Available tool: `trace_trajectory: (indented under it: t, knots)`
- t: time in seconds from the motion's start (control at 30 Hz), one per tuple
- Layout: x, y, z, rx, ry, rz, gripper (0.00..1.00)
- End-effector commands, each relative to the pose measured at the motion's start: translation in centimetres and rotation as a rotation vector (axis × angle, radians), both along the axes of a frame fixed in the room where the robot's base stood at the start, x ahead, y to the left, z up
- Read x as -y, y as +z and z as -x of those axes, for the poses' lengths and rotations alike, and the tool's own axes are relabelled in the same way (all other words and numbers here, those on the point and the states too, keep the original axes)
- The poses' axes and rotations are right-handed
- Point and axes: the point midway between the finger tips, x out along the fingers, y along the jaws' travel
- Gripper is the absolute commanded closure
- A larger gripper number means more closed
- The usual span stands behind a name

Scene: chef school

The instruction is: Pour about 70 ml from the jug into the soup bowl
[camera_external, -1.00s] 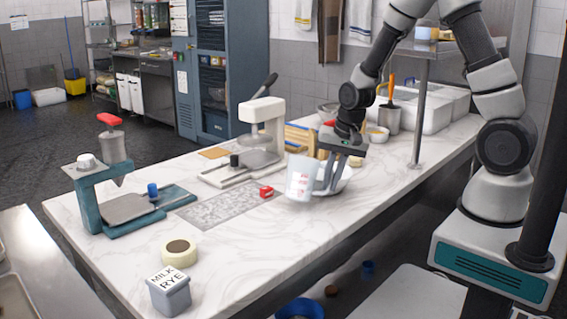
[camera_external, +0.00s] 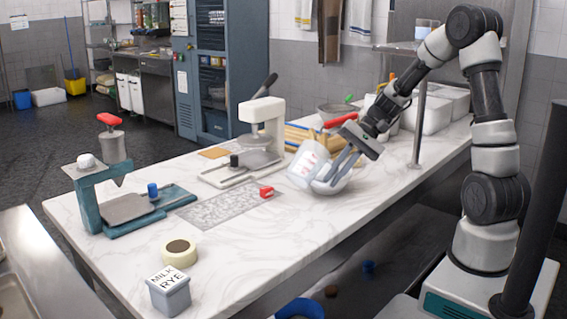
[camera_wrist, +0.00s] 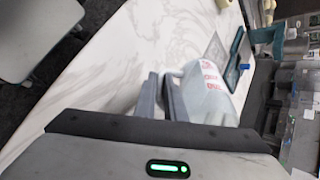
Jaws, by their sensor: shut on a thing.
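The jug (camera_external: 307,165) is a translucent pale container with red marks. My gripper (camera_external: 338,168) is shut on it and holds it tilted above the marble counter. In the wrist view the jug (camera_wrist: 212,95) lies beyond the fingers (camera_wrist: 160,98), with its red marks showing. The white soup bowl (camera_external: 331,184) is on the counter, just behind and to the right of the jug, partly hidden by the jug and the fingers. I cannot tell whether the jug's rim is over the bowl. No liquid stream is visible.
A white press-like device (camera_external: 262,130) and a wooden rack (camera_external: 300,138) stand behind. A shelf post (camera_external: 418,125) rises right of the gripper. The counter's front middle (camera_external: 255,245) is clear.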

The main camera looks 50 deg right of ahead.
Motion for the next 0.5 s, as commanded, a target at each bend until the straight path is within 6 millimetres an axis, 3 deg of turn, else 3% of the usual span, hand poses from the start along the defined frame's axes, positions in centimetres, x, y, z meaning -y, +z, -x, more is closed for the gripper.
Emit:
trace_trajectory:
  t: [0.5]
  knots:
    - [-0.13, 0.20, 0.01, 0.003, 0.003, -0.128, 1.00]
